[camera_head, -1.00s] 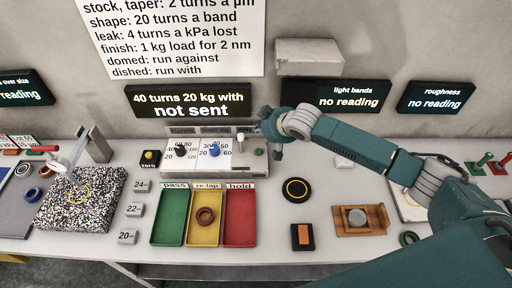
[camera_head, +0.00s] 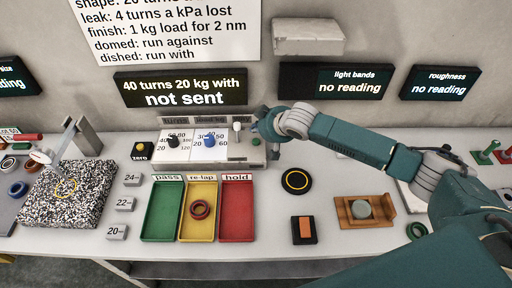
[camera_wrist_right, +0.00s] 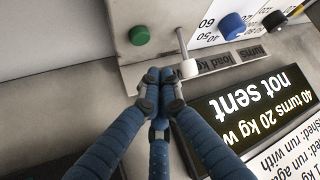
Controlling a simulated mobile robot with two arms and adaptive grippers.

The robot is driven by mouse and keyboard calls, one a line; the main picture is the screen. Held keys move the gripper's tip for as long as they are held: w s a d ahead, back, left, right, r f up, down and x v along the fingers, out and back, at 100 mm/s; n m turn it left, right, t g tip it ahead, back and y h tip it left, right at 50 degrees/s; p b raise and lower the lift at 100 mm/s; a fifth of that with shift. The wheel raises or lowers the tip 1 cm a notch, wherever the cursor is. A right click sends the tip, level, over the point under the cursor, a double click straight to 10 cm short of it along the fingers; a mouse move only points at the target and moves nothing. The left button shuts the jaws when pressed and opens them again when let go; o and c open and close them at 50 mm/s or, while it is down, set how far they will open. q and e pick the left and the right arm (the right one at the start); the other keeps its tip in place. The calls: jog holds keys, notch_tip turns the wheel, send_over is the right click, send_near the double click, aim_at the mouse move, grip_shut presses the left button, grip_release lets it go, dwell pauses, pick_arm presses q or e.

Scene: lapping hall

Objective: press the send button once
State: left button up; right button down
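The control box (camera_head: 180,150) stands at the back of the bench with a black knob (camera_head: 173,141), a blue knob (camera_head: 209,140) and a white-tipped lever (camera_head: 237,127). A round green button (camera_wrist_right: 139,35) shows on its face in the right wrist view, beside the lever; I cannot read a send label. My right gripper (camera_wrist_right: 158,76) has its fingertips together, with nothing seen between them. It is at the box's edge near the green button and lever, apart from the button in the picture. The display (camera_head: 181,92) reads "40 turns 20 kg with not sent". My left gripper is out of view.
Green, yellow and red trays (camera_head: 237,232) lie in front of the box; a reddish ring (camera_head: 200,209) is in the yellow one. A black round pad (camera_head: 296,181) and a wooden holder (camera_head: 345,221) are to the right. A speckled plate (camera_head: 45,205) is at left.

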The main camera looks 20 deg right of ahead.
aim_at(257, 143)
notch_tip(257, 143, down, 3)
jog(key=shift+r+b, duration=0.1)
jog(key=shift+b, duration=0.2)
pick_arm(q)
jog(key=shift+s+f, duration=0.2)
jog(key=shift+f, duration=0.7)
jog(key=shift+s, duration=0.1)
pick_arm(e)
jog(key=shift+f, duration=0.25)
jog(key=shift+f, duration=0.25)
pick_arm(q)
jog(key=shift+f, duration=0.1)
pick_arm(e)
jog(key=shift+f, duration=0.55)
dwell(0.8)
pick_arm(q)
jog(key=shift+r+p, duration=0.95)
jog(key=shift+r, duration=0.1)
pick_arm(e)
jog(key=shift+r, duration=0.95)
